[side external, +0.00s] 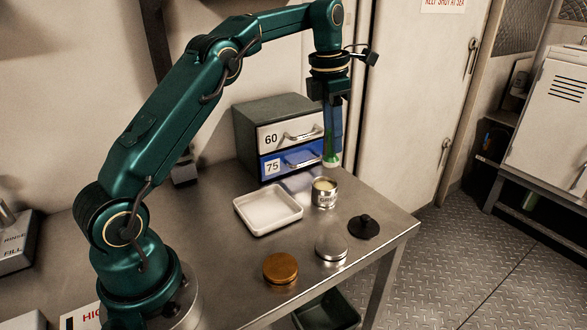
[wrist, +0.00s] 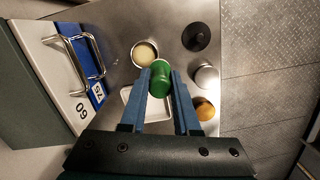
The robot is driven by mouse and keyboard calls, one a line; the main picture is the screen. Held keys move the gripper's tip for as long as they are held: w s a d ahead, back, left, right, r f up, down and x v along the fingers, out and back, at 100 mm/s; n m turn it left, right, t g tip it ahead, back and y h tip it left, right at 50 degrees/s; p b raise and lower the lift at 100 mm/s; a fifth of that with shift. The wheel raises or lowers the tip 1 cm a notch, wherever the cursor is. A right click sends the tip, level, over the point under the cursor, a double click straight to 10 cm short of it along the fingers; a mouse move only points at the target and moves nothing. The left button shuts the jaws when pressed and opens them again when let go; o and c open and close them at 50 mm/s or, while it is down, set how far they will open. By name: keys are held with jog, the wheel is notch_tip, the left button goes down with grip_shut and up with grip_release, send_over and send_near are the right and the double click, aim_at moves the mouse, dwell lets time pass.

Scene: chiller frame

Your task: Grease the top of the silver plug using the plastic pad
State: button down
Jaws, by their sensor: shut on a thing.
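My gripper (side external: 333,140) points down, shut on a green-handled piece with a pale lower end (side external: 331,162), which looks like the plastic pad. The green piece (wrist: 160,78) also shows between the fingers in the wrist view. It hangs above the table, over and slightly behind the open grease tin (side external: 325,194). The tin (wrist: 145,54) holds cream-coloured grease. The silver plug (side external: 331,248) stands on the table nearer the front edge, apart from the gripper; in the wrist view it (wrist: 206,77) is right of the green piece. I cannot tell whether the pad carries grease.
A white tray (side external: 243,216) lies left of the tin. A copper plug (side external: 280,268) and a black knobbed plug (side external: 364,228) stand beside the silver one. A two-drawer cabinet, with drawers 60 (side external: 272,138) and 75 (side external: 275,166), stands close behind the gripper. The table's right edge is near the black plug.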

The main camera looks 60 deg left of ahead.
jog(key=shift+w+a+f+n, duration=0.2)
jog(key=shift+a+f+n, duration=0.3)
jog(key=shift+f, duration=0.65)
jog(key=shift+w+a+f+n, duration=0.25)
jog(key=shift+a+f+n, duration=0.15)
jog(key=shift+f, duration=0.8)
jog(key=shift+w+a+f+n, duration=0.2)
jog(key=shift+a+f+n, duration=0.3)
jog(key=shift+f, duration=0.65)
jog(key=shift+f, duration=0.7)
jog(key=shift+r, duration=0.1)
notch_tip(320, 180, up, 7)
dwell(0.4)
